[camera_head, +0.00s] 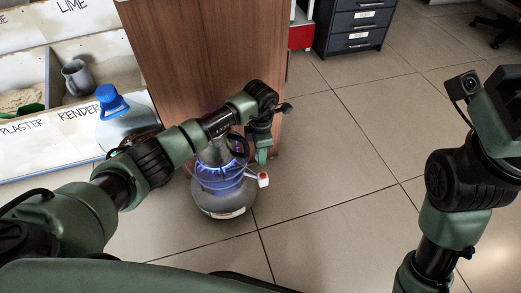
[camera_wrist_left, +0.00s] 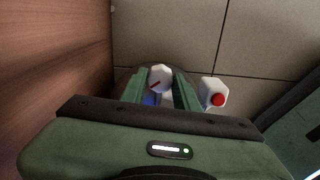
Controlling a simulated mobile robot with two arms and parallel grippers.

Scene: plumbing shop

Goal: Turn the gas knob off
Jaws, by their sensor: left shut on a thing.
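A grey gas bottle with a lit burner (camera_head: 222,198) stands on the floor beside a wooden cabinet. Blue flames show around its upper part in the head view. My left gripper (camera_head: 262,156) reaches down at its right side. In the left wrist view, a white gas knob (camera_wrist_left: 160,77) with a red mark sits between the two green fingers of my left gripper (camera_wrist_left: 160,90). The fingers are shut on it. A white part with a red button (camera_head: 263,179) sticks out beside it; it also shows in the left wrist view (camera_wrist_left: 216,95). The fingers of my right gripper are outside the picture.
The wooden cabinet side (camera_head: 200,60) stands close behind the bottle. A dark drawer unit (camera_head: 352,28) is at the back. The tiled floor at right is clear.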

